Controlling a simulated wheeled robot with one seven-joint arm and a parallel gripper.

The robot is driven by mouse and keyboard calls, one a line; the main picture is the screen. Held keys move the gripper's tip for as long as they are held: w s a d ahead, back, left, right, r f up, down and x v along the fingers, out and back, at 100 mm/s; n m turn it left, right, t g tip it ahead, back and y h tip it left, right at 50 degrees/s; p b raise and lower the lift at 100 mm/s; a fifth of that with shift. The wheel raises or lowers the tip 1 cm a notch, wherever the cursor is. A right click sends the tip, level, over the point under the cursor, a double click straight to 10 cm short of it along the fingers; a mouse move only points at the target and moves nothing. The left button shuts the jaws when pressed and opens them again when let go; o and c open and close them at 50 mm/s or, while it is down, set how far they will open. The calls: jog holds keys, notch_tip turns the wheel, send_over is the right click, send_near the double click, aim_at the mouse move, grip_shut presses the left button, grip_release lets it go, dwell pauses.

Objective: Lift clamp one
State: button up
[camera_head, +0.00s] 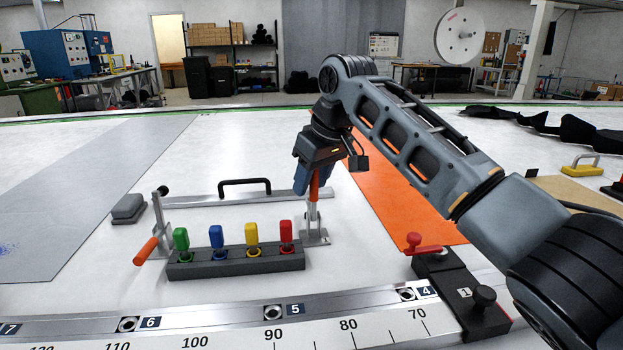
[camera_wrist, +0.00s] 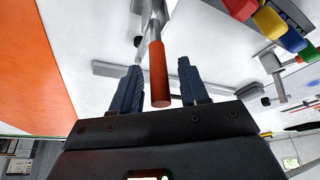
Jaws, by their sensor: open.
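A toggle clamp (camera_head: 313,236) with an upright orange handle stands right of the coloured-knob block. My gripper (camera_head: 313,188) is over it from above. In the wrist view my gripper (camera_wrist: 158,78) is open, with its two dark fingers on either side of the orange handle (camera_wrist: 158,78). White gaps show between the handle and both fingers. A second clamp (camera_head: 160,225) stands at left, its orange handle (camera_head: 147,250) slanting down to the left. It also shows in the wrist view (camera_wrist: 272,62). No number is readable on either clamp.
A dark block (camera_head: 235,264) with green, blue, yellow and red knobs sits between the clamps. Behind it lies a metal bar (camera_head: 200,201) with a black handle (camera_head: 245,183). A black block marked 1 (camera_head: 465,293) with a red lever stands at right. A ruled rail (camera_head: 200,325) runs in front.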

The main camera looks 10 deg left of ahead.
grip_shut()
dwell(0.5)
